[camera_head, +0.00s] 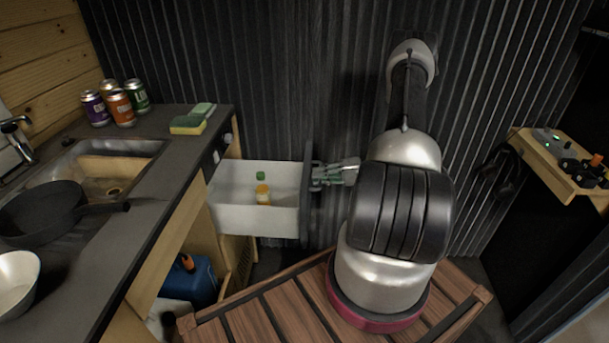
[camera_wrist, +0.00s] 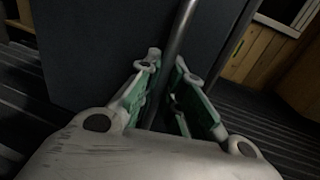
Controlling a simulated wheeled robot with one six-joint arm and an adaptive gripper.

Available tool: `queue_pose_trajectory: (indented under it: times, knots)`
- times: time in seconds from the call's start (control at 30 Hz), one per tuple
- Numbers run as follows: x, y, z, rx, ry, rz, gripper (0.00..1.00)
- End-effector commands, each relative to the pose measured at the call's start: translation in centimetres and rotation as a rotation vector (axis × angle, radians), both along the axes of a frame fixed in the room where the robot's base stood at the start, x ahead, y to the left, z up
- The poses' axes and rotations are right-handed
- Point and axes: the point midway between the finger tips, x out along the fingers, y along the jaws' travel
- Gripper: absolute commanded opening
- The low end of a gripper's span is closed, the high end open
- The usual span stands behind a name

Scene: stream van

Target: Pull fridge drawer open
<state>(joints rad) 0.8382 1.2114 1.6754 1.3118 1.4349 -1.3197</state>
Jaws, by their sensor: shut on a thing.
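The fridge drawer (camera_head: 238,218) is a white box pulled out from under the counter, with a dark front panel (camera_head: 307,190) at its right end. A small bottle (camera_head: 263,192) with orange contents and a green cap stands inside it. My gripper (camera_head: 318,176) is at the outer side of the front panel. In the wrist view the gripper fingers (camera_wrist: 172,92) are closed around a grey bar handle (camera_wrist: 178,38) on the dark front panel (camera_wrist: 105,50). The handle is mostly hidden in the head view.
The counter (camera_head: 150,205) at left holds a pan (camera_head: 42,208), a bowl (camera_head: 16,283), several cans (camera_head: 120,108) and sponges (camera_head: 188,124). A blue canister (camera_head: 190,282) is below the drawer. A wooden shelf (camera_head: 545,150) is at right. A dark corrugated wall (camera_head: 260,80) runs behind.

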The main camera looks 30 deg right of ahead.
Motion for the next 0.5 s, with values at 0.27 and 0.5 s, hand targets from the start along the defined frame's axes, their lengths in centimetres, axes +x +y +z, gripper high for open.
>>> queue_pose_trajectory:
  times: [0.27,0.5]
  knots:
    - [-2.1,-3.0,-0.1,-0.001,0.000,-0.002,0.00]
    - [-3.0,-4.2,-0.1,-0.002,0.001,-0.001,0.00]
